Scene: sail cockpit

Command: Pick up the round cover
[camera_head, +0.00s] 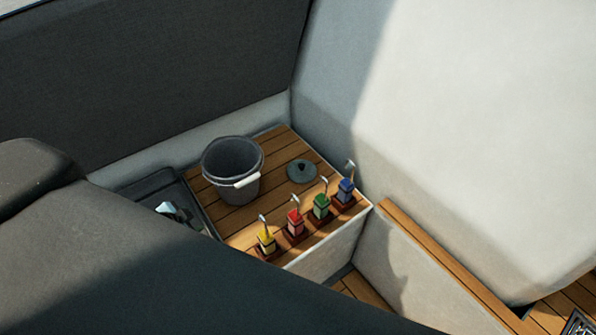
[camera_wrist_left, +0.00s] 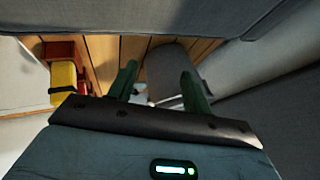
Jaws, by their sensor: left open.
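The round cover (camera_head: 301,171) is a flat dark grey-green disc with a small knob. It lies on the slatted wooden top (camera_head: 240,217), right of the bucket and behind the colored blocks. My left gripper (camera_wrist_left: 158,88) shows in the left wrist view with its two green fingers apart. Nothing is clearly held between them. I cannot clearly make out the left gripper in the head view. The right gripper is not in view.
A dark bucket (camera_head: 232,170) with a white handle grip stands left of the cover. Yellow (camera_head: 267,243), red (camera_head: 295,222), green (camera_head: 321,206) and blue (camera_head: 346,190) blocks with metal hooks line the front edge. A dark tray (camera_head: 152,186) adjoins left. Pale walls rise behind.

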